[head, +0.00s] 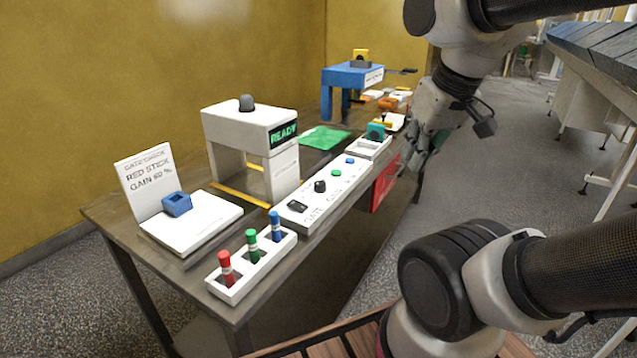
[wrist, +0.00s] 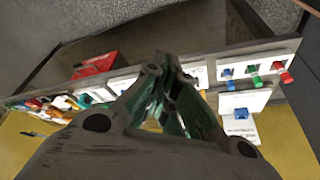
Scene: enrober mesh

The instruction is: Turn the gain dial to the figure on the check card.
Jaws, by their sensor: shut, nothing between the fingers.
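The check card (head: 148,180) stands upright at the table's left end; it reads "RED STICK" and "GAIN", with a figure that looks like 62 or 82 %. The control panel (head: 325,193) is a long white strip along the table's front edge. A black knob (head: 320,186) on it stands by lettering that looks like "GAIN"; its setting is too small to read. A dark switch (head: 298,206) sits beside it, by "GATE". My gripper (head: 428,150) is shut and empty, in the air right of the panel's far end. In the wrist view its fingertips (wrist: 160,75) hide part of the panel.
A white rack (head: 250,262) holds red, green and blue sticks. A white gate unit (head: 250,135) with a "READY" display stands behind the panel. A blue block (head: 177,204) sits on the card's base. A blue stand (head: 352,76) is farther back.

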